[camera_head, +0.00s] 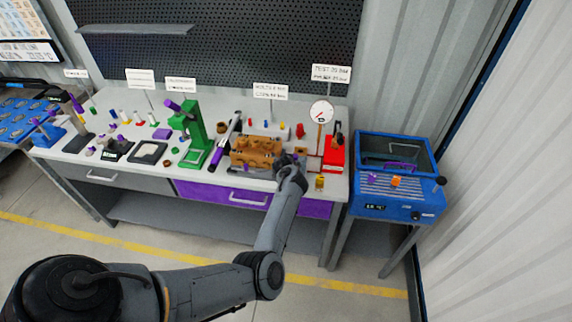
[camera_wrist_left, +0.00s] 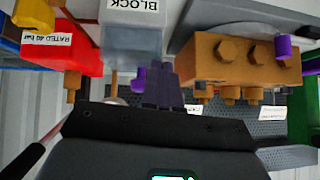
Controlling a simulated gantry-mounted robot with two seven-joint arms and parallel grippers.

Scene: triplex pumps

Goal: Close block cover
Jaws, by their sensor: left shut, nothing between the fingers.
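A brass-coloured pump block (camera_head: 255,150) with bolt heads sits on the white bench, right of centre. It also shows in the left wrist view (camera_wrist_left: 235,62), on the right. In that view a grey box (camera_wrist_left: 130,45) labelled "BLOCK" is at the upper left of the fingers; I cannot tell for certain that it is the cover. A small purple knob (camera_wrist_left: 139,78) is beside the fingers. My left gripper (camera_head: 291,163) is at the block's right end, shut and empty. Its fingertips (camera_wrist_left: 160,72) are between the grey box and the brass block; contact is unclear. My right gripper is out of view.
A red box (camera_head: 334,153) and a dial gauge (camera_head: 321,112) stand to the right of the gripper. A green press (camera_head: 195,135) stands left of the block. A blue bath (camera_head: 395,195) is right of the bench. Small parts crowd the bench's left half.

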